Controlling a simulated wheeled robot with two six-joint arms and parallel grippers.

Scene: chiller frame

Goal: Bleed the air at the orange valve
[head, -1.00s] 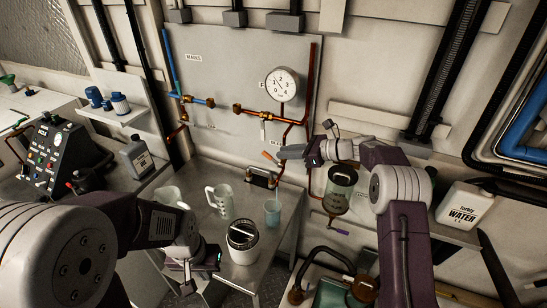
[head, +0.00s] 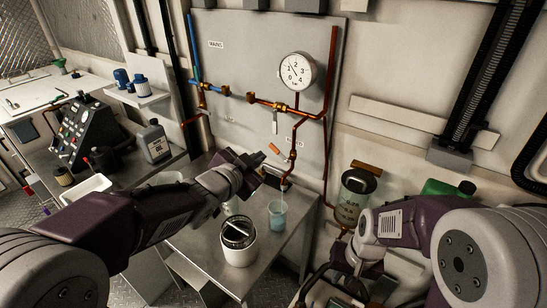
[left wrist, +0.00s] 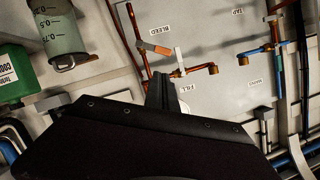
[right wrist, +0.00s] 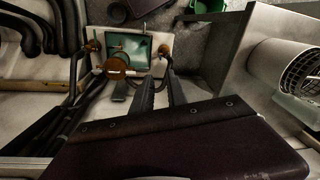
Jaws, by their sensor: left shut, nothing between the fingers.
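The orange valve lever (head: 274,148) sits on the copper bleed pipe at the lower right of the grey panel, tilted. It also shows in the left wrist view (left wrist: 154,48), below the BLEED label. My left gripper (left wrist: 160,78) is shut and empty, its tips just short of the lever and apart from it. The beaker (head: 277,215) with blue liquid stands under the pipe's outlet; a thin pale streak shows between them. My right gripper (right wrist: 160,92) is open and empty, low at the right; in the head view its fingers are mostly hidden.
A round gauge (head: 297,71) is on the panel (head: 250,60). A marked cylinder (head: 353,198) hangs right of the panel. An oil bottle (head: 156,142) stands at the left.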

